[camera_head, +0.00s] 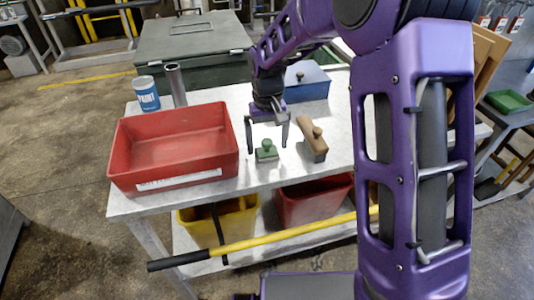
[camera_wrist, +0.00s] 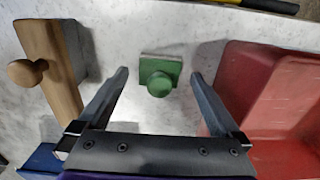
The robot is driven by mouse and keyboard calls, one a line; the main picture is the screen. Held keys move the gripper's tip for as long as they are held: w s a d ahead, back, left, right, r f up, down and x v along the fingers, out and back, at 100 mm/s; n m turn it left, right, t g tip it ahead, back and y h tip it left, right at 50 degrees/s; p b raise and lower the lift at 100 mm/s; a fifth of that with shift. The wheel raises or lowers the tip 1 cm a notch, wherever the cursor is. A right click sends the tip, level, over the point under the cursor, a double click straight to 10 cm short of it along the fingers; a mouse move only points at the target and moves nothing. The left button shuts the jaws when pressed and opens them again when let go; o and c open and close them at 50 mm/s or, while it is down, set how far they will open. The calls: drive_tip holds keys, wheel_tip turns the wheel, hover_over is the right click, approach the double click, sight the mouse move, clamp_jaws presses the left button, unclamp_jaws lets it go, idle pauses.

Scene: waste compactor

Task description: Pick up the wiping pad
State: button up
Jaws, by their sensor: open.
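A small green pad with a round green knob, which looks like the wiping pad (camera_head: 266,153), lies on the white table near its front edge. It also shows in the wrist view (camera_wrist: 159,75), ahead of and between the fingertips. My gripper (camera_head: 267,148) is open and empty, pointing down over the pad, with one finger towards each side of it. The fingers also show in the wrist view (camera_wrist: 159,77). I cannot tell the exact height of the fingertips above the table. The pad's knob faces up and is unobstructed.
A wooden block with a knob (camera_head: 311,138) lies close to the right of the pad. A red tray (camera_head: 172,150) stands close to its left. A paint can (camera_head: 147,94), a metal tube (camera_head: 176,84) and a blue box (camera_head: 306,82) stand farther back. A yellow pole (camera_head: 290,233) crosses below the table's front.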

wheel_tip(320, 180, down, 2)
drive_tip(key=shift+f, duration=0.1)
drive_tip(key=shift+c, duration=0.2)
